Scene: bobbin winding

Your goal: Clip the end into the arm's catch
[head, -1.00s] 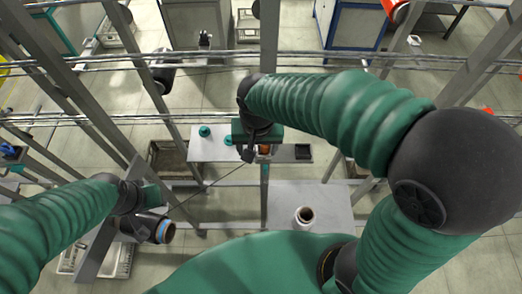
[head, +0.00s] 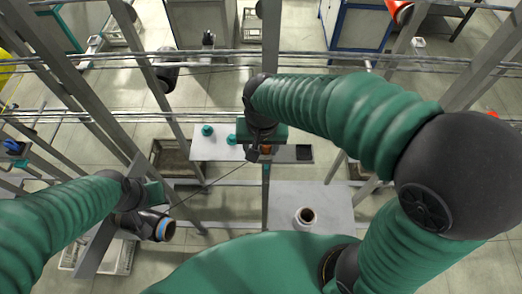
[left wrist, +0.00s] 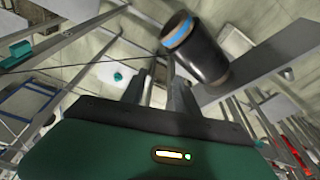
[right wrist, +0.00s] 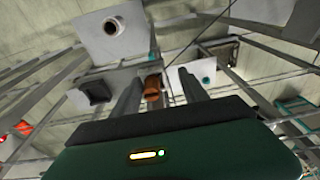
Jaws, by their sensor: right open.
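A black bobbin (head: 158,226) with a blue band sits at the lower left; it also shows in the left wrist view (left wrist: 205,58). A thin dark thread (head: 205,188) runs from near it up towards my right gripper. My left gripper (left wrist: 156,88) is beside the bobbin, its fingers apart with nothing clear between them. My right gripper (head: 254,152) is open, close to a small orange-brown piece (head: 267,149) on a grey post. In the right wrist view this piece (right wrist: 152,90) appears between the fingers. The thread's end and any catch are too small to tell.
A grey panel (head: 325,196) with an upright spool (head: 304,216) is nearer. Grey posts and rails (head: 270,60) cross the space around both arms.

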